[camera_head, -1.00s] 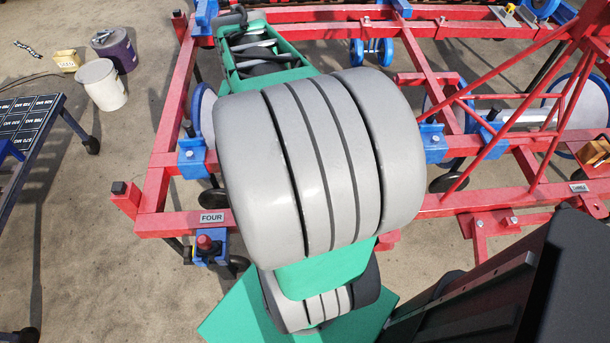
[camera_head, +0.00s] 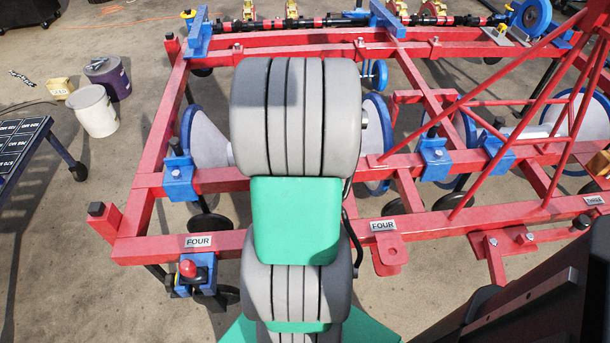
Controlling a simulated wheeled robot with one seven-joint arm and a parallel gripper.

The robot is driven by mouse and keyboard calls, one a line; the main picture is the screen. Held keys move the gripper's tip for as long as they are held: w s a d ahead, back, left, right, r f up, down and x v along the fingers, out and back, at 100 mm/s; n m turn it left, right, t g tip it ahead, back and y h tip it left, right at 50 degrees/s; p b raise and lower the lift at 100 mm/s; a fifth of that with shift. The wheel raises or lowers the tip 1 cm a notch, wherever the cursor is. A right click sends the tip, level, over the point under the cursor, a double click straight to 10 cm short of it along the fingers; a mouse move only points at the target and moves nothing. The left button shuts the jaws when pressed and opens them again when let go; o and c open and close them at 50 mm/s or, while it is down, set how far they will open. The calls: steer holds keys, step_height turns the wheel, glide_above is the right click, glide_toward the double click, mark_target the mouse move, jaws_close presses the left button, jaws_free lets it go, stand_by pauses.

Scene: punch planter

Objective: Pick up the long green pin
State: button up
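I cannot make out a long green pin in the view. The green surfaces in the middle belong to my own arm. My gripper is not in view; my arm's large grey joints fill the centre and hide part of the planter behind them. The red planter frame (camera_head: 150,210) spans the view, with blue brackets (camera_head: 180,178) and white cone-shaped hubs with blue discs (camera_head: 208,145).
A red-topped button box (camera_head: 190,272) sits at the frame's front left corner. A white bucket (camera_head: 95,112), a purple bucket (camera_head: 112,80) and a yellow box (camera_head: 62,88) stand on the floor at left. A panelled table (camera_head: 22,145) is at the left edge.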

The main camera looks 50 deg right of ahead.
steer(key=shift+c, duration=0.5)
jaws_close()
